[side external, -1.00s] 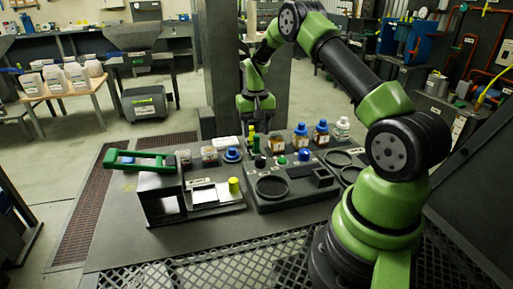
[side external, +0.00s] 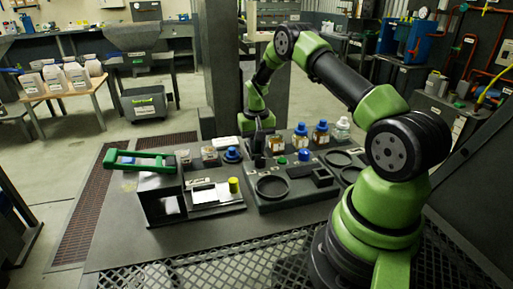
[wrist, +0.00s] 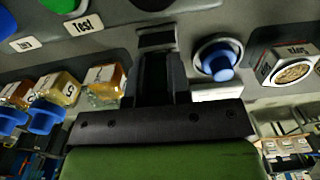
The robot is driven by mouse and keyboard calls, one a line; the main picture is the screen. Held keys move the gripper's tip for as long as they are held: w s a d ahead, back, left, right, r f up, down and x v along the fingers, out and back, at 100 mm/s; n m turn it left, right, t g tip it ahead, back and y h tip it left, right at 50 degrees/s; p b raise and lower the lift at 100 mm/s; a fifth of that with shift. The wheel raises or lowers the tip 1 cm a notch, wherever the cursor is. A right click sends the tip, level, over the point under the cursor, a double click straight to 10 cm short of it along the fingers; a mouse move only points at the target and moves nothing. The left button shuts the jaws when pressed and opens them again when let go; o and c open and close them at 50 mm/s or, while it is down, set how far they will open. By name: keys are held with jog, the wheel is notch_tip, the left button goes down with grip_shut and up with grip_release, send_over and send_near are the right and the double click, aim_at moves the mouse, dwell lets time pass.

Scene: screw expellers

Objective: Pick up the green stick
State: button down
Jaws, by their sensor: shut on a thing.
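My gripper (side external: 258,148) points down at the back left of the dark panel, in the side view. In the wrist view its dark fingers (wrist: 160,75) are close together, low over the panel by a dark slot (wrist: 157,38). They are shut on a slim thing that they almost wholly hide. I take it to be the green stick, since it stood at this spot in the earlier side view. Its own colour does not show now.
The panel (side external: 300,195) carries a green knob (side external: 282,160), a blue knob (side external: 304,155) and round rings. Blue-capped jars (side external: 321,133) stand behind. A blue-topped piece (side external: 232,155) is close left of my gripper. A box with a green handle (side external: 142,158) stands further left.

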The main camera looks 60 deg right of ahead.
notch_tip(320, 180, up, 8)
jog(key=shift+r, duration=0.1)
jog(key=shift+s+d+f, duration=0.4)
jog(key=shift+s+d, duration=0.15)
jog(key=shift+d, duration=0.65)
jog(key=shift+s+d+f, duration=0.35)
jog(key=shift+s+d, duration=0.15)
jog(key=shift+d, duration=0.7)
jog(key=shift+s+d+f, duration=0.4)
jog(key=shift+s+d, duration=0.15)
jog(key=shift+d, duration=0.65)
jog(key=shift+f, duration=0.55)
jog(key=shift+f, duration=0.5)
jog(key=shift+f, duration=0.25)
jog(key=shift+f, duration=0.45)
